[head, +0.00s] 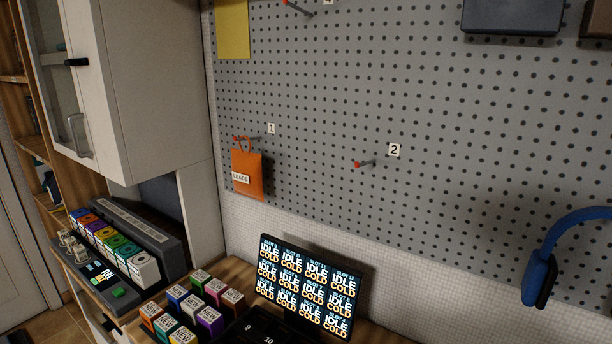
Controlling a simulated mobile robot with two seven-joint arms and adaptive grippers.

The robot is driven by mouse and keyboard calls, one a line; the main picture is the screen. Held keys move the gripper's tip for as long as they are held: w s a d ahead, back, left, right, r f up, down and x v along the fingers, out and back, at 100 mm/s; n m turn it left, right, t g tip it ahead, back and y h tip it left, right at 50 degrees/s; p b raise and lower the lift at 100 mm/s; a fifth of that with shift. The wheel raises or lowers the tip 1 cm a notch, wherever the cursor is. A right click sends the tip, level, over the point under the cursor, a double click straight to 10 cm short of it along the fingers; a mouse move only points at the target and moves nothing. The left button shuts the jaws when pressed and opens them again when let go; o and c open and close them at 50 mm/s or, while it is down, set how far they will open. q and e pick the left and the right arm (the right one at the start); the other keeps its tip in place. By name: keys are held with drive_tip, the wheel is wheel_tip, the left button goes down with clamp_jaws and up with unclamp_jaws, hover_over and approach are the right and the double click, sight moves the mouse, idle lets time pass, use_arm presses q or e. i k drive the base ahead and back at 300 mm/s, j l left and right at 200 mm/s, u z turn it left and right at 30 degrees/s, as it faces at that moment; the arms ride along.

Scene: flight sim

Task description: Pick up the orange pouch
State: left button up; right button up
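The orange pouch (247,172) hangs on the grey pegboard in the head view, left of the middle. It hangs from a red-tipped peg (240,138) next to a label "1". A white tag with dark lettering is on its front. Neither of my grippers shows in this view, and nothing touches the pouch except the peg and perhaps the board behind it.
A bare red-tipped peg (362,163) by label "2" sticks out to the right. Blue headphones (545,262) hang at far right. Below stand a screen (309,286), several small coloured boxes (191,306) and a dark device (130,235). A white cabinet (147,85) juts out left.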

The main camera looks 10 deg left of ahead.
sight(247, 173)
drive_tip(key=k+j+z, duration=0.15)
drive_tip(key=j+z, duration=0.25)
drive_tip(key=k+j+z, duration=0.2)
drive_tip(key=z, duration=0.15)
drive_tip(key=k+j+z, duration=0.2)
drive_tip(key=j+z, duration=0.2)
